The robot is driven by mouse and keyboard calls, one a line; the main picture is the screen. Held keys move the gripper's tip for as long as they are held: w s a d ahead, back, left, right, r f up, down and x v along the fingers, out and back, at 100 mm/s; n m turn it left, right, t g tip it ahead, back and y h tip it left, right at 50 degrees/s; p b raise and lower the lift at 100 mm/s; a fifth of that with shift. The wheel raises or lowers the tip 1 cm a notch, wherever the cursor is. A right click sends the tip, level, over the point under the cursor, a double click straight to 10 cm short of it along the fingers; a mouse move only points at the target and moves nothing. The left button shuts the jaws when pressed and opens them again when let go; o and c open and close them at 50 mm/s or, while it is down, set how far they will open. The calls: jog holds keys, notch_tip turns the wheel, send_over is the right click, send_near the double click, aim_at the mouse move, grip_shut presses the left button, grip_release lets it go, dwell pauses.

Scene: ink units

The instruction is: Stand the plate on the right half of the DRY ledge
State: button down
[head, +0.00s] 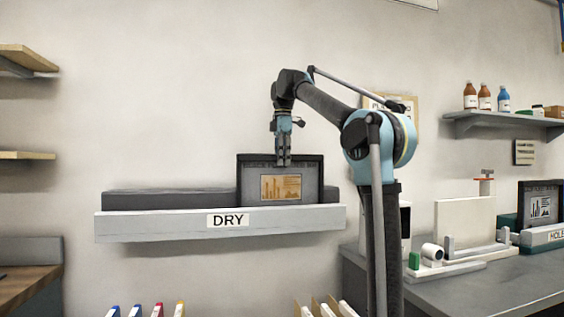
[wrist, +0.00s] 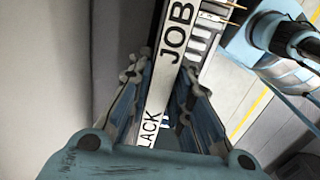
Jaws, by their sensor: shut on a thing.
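The plate (head: 282,188) is a dark-framed grey panel with an orange chart picture. It stands upright on the right half of the DRY ledge (head: 290,219), in the head view. Its lower edge is hidden behind the ledge's white front lip, so I cannot tell whether it rests on the ledge. My gripper (head: 284,160) comes down from above and is shut on the plate's top edge near its middle. In the wrist view, a white strip (wrist: 158,100) lettered JOB and partly hidden LACK runs between my gripper's fingers (wrist: 155,110).
The ledge's left half (head: 165,199) is clear. A grey counter (head: 470,292) at right holds a white stand and another framed panel (head: 541,203). A shelf of bottles (head: 485,97) hangs above. Coloured items (head: 147,310) show below the ledge.

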jog(key=shift+f, duration=0.1)
jog(key=c, duration=1.4)
grip_release()
jog(key=shift+o, duration=0.2)
notch_tip(320, 180, up, 10)
jog(key=shift+w+r, duration=0.1)
jog(key=shift+r, duration=0.8)
